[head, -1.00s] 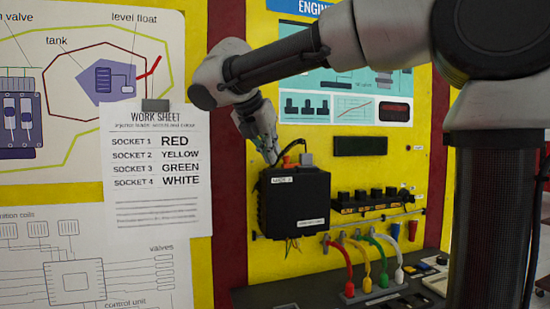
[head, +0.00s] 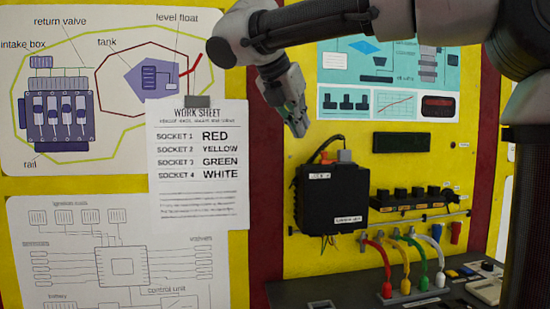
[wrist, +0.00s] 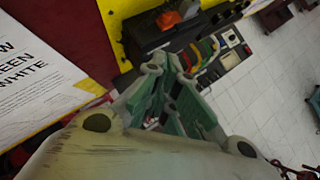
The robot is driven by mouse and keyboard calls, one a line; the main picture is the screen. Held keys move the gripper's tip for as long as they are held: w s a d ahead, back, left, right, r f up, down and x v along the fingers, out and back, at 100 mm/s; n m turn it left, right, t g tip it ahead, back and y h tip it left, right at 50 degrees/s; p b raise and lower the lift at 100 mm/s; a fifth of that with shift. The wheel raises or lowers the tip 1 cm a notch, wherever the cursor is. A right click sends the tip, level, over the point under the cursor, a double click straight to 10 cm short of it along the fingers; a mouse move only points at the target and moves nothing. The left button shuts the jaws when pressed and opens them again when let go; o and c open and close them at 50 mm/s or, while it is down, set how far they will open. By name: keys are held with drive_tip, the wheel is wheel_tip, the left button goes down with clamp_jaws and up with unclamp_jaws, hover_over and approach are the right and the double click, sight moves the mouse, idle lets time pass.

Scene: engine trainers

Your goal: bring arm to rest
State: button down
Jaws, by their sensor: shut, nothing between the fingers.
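My gripper (head: 297,128) is shut and empty in the head view. It points down, above the black box (head: 332,197) on the yellow panel and apart from it. My arm reaches in from the upper right. In the wrist view my gripper (wrist: 180,118) shows its greenish fingers together, with nothing between them. The black box (wrist: 160,30) with its orange connector lies beyond the fingers there.
A work sheet (head: 198,165) hangs left of the red post (head: 265,215). Red, yellow, green and white leads (head: 406,262) curve down to the dark bench (head: 300,290). A row of black coils (head: 410,198) sits right of the box. Tiled floor (wrist: 275,95) shows at right in the wrist view.

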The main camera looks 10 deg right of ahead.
drive_tip(key=s+f+m+g+y, duration=0.2)
drive_tip(key=s+f+m+y, duration=0.15)
drive_tip(key=f+m, duration=0.9)
drive_tip(key=s+d+f+m+y, duration=0.2)
drive_tip(key=s+d+f+m, duration=1.2)
drive_tip(key=s+d, duration=0.3)
drive_tip(key=shift+s+d+f+y, duration=0.15)
drive_tip(key=shift+d+f+y, duration=0.15)
drive_tip(key=shift+d, duration=0.45)
drive_tip(key=shift+m, duration=0.25)
